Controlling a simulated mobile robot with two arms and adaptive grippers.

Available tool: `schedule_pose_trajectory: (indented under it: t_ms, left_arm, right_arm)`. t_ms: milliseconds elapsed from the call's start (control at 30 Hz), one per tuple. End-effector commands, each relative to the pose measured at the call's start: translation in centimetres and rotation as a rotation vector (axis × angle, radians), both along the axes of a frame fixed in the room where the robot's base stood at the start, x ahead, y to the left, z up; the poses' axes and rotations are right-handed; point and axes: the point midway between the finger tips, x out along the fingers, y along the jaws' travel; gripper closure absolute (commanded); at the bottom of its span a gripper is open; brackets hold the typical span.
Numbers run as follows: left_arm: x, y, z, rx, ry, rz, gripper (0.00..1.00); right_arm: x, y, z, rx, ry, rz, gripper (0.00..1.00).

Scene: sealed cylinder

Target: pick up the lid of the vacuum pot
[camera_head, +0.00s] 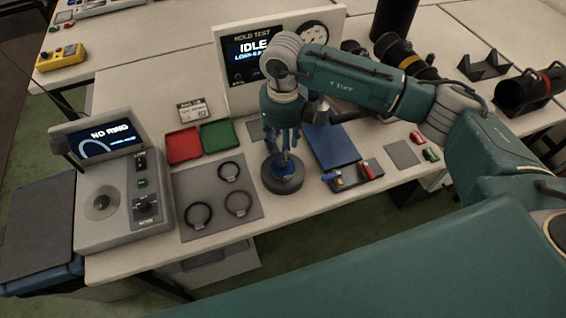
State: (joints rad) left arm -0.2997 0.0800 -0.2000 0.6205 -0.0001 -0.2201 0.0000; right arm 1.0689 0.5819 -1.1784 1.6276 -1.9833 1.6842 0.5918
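A dark grey round lid-like piece (282,182) sits on the table near the middle, right of the grey mat. I cannot tell whether it rests on a pot or directly on the table. My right gripper (284,152) comes from the right and points straight down over its centre. The fingers reach close to the raised middle of the piece. They overlap it in view, so whether they are closed on it is hidden. My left gripper is not in view.
A grey mat (190,187) with three rings lies left of the gripper, with red (183,145) and green (220,135) trays behind. A ring tester (110,205) stands at left, a hold-test display (245,90) behind. A blue pad (334,147) lies at right.

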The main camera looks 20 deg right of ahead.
Motion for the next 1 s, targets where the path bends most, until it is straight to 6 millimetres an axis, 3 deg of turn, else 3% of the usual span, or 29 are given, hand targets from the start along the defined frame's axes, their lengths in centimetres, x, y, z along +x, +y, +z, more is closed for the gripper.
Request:
schedule_pose_trajectory:
  t_ms: [133,300,567,800,1000]
  left_arm:
    - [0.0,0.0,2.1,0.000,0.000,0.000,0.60]
    - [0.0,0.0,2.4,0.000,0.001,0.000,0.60]
    - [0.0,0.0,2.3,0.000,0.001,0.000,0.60]
    - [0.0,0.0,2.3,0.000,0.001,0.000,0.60]
    - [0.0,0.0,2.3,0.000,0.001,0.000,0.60]
  right_arm:
    - [-0.6,0.1,-1.9,0.000,0.008,0.000,0.56]
    - [-0.5,0.1,-4.1,0.001,0.004,0.000,0.56]
    - [-0.4,0.2,-4.5,0.002,0.002,0.001,0.56]
    - [-0.4,0.2,-4.5,0.002,0.002,0.001,1.00]
    - [-0.4,0.1,-4.4,0.002,0.002,0.001,1.00]
